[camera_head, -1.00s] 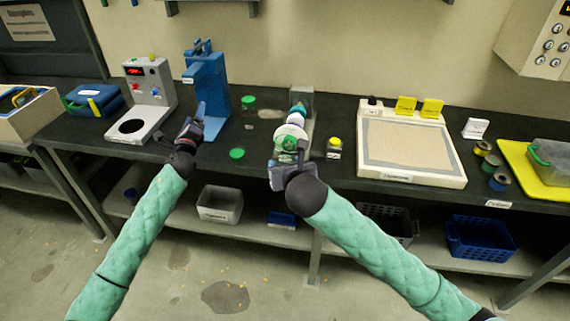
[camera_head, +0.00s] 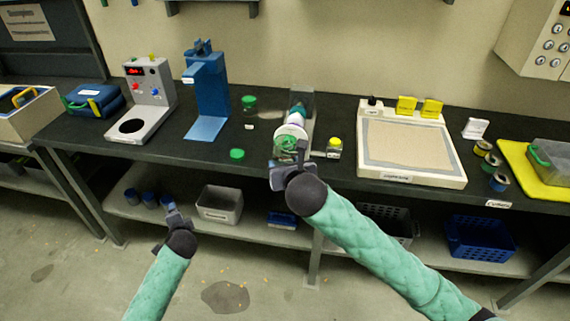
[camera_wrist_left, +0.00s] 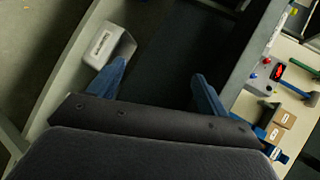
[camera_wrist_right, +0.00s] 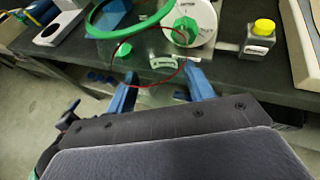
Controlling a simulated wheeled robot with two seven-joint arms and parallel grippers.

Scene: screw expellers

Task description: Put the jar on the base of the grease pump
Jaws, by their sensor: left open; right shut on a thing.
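My right gripper (camera_head: 284,165) is shut on a clear jar with a green rim (camera_wrist_right: 140,24), close to the white dial (camera_wrist_right: 198,22) with the green knob. The jar's clear wall is hard to make out. A blue stand (camera_head: 208,85) with a flat blue base plate (camera_head: 205,128) stands left of centre on the bench. It looks like the grease pump, but its label is too small to read. The plate is bare. My left gripper (camera_head: 175,213) is open and empty below the bench's front edge. Its spread fingers show in the left wrist view (camera_wrist_left: 158,85).
A green lid (camera_head: 237,154) lies near the bench edge; a green-topped jar (camera_head: 249,103) stands behind it. A grey device (camera_head: 148,95) stands left of the blue stand. A yellow-capped bottle (camera_head: 334,147) is right of the dial. A grey bin (camera_head: 218,207) sits on the lower shelf.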

